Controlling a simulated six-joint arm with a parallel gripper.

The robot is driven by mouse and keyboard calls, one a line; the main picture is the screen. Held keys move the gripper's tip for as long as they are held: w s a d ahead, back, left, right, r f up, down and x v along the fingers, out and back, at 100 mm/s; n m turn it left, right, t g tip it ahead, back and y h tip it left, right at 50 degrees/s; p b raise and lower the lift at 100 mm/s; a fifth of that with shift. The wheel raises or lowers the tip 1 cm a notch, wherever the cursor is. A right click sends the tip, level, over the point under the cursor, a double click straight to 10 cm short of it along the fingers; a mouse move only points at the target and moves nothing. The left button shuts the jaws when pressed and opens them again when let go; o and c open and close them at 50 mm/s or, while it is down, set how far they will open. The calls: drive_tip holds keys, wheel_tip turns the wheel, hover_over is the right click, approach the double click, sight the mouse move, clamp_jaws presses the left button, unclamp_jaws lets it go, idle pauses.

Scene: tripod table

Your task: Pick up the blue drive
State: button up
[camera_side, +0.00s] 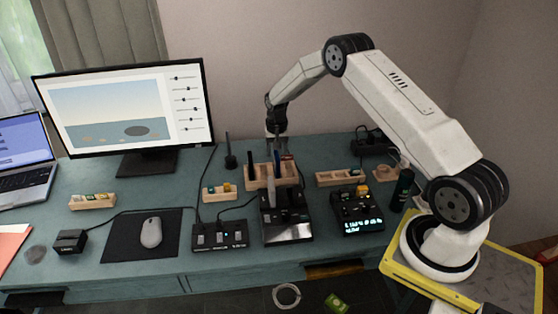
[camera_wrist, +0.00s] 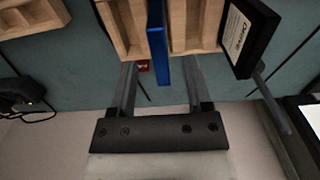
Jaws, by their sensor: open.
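The blue drive (camera_wrist: 157,43) is a thin upright slab standing in a slot of the wooden rack (camera_wrist: 195,25). In the wrist view it lies between the two fingers of my gripper (camera_wrist: 160,72), with a gap on each side. My gripper is open and holds nothing. In the side view my gripper (camera_side: 277,150) is low over the same wooden rack (camera_side: 258,184), pointing down. There the blue drive is mostly hidden by the fingers. How deep the fingers reach beside it I cannot tell.
A black drive with a white label (camera_wrist: 235,28) stands right of the blue one in the wrist view. A black dock (camera_side: 290,228) sits in front of the rack. Small wooden trays (camera_side: 219,193) (camera_side: 340,178) flank it, and a monitor (camera_side: 130,105) stands at left.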

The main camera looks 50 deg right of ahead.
sight(277, 154)
drive_tip(key=shift+f, duration=1.6)
clamp_jaws()
